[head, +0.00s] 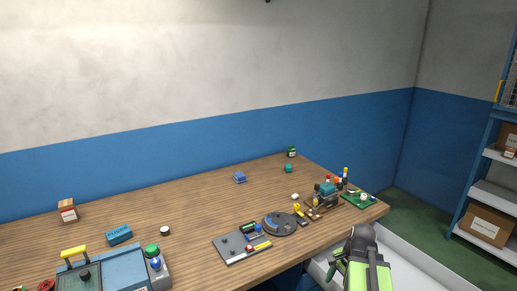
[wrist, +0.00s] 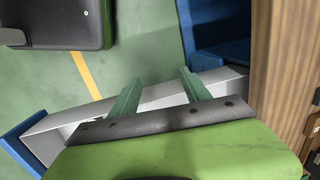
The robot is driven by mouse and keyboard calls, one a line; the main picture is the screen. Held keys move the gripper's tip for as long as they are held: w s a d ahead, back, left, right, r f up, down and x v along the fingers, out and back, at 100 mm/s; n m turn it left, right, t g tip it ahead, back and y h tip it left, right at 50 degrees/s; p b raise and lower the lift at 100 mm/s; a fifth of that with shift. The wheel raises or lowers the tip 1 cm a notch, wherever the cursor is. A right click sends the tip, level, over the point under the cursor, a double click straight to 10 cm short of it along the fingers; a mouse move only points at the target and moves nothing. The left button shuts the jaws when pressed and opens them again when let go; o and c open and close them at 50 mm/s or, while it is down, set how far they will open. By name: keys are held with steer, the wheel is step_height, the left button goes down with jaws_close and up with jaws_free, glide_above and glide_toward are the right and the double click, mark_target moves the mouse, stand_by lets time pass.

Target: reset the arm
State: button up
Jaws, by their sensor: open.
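In the wrist view, my gripper (wrist: 160,88) shows two green fingers set well apart, with nothing between them. Below the fingers in that view are a grey metal beam, the green floor and the wooden table's edge at the right. In the head view, my green and dark arm (head: 362,262) stands at the lower right, just off the front right edge of the wooden table (head: 200,210). The fingertips are hard to make out there. The gripper touches no object that I can see.
On the table are a round grey disc (head: 280,223), a grey plate (head: 235,249), a green board (head: 358,199), a blue box (head: 119,235) and a blue machine (head: 115,268). Shelves with cardboard boxes (head: 487,224) stand at the right. The table's back middle is mostly clear.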

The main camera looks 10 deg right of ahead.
steer(key=w+a+n, duration=0.2)
steer(key=a+n, duration=0.5)
steer(key=a, duration=0.5)
steer(key=w+a+r+n+g+h+p, duration=0.1)
steer(key=a+n, duration=0.6)
steer(key=a, duration=0.5)
steer(key=shift+w+r+n+h, duration=0.3)
steer(key=shift+w, duration=0.05)
